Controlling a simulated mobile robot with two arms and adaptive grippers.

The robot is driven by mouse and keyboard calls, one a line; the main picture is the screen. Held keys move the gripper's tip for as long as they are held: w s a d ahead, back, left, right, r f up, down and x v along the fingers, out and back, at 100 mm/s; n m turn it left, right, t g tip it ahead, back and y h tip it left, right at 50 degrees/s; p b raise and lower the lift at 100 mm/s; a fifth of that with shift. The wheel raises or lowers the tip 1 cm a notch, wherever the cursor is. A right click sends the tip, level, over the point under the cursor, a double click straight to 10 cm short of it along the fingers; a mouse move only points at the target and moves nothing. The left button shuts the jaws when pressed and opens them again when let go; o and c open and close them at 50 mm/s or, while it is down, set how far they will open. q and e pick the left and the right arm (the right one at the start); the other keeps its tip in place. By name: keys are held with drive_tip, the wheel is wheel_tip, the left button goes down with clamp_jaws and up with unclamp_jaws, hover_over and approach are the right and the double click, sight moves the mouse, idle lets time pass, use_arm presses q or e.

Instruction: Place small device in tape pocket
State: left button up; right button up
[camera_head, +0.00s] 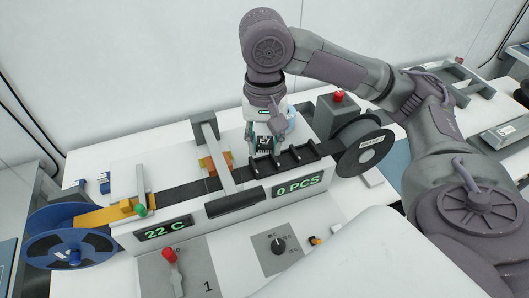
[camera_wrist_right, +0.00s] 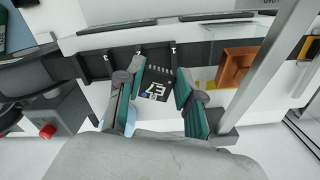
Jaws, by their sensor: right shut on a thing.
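The small device is a dark square chip with a white "E7" mark (camera_wrist_right: 157,89). My right gripper (camera_wrist_right: 159,73) is shut on it, with one teal-padded finger on each side. In the head view the device (camera_head: 264,142) hangs upright from the gripper, just above the left end of the black row of tape pockets (camera_head: 285,161). In the right wrist view the pockets (camera_wrist_right: 97,64) lie beside and behind the device, split by dark dividers. I cannot tell whether the device touches the pocket. My left gripper is not in view.
A grey post and bar (camera_head: 222,158) stand left of the gripper, close to it. A black labelled reel (camera_head: 365,148) is at the right, a blue reel (camera_head: 70,250) at the left. A red button box (camera_head: 337,112) stands behind. The front display (camera_head: 297,186) reads "0 PCS".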

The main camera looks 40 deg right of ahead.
sight(265, 152)
wheel_tip(265, 152, down, 4)
drive_tip(key=shift+s+r, duration=0.1)
drive_tip(key=shift+r, duration=0.15)
drive_tip(key=shift+f, duration=0.25)
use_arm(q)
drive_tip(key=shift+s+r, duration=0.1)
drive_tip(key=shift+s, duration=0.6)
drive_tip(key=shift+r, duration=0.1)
use_arm(e)
drive_tip(key=shift+f, duration=0.1)
drive_tip(key=shift+f+p, duration=0.15)
drive_tip(key=shift+p, duration=0.15)
drive_tip(key=o, duration=1)
drive_tip(key=shift+f, duration=0.1)
drive_tip(key=shift+o, duration=0.2)
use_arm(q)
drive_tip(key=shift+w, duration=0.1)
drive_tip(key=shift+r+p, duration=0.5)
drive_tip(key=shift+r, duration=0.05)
use_arm(e)
wheel_tip(265, 152, up, 13)
drive_tip(key=shift+f, duration=0.15)
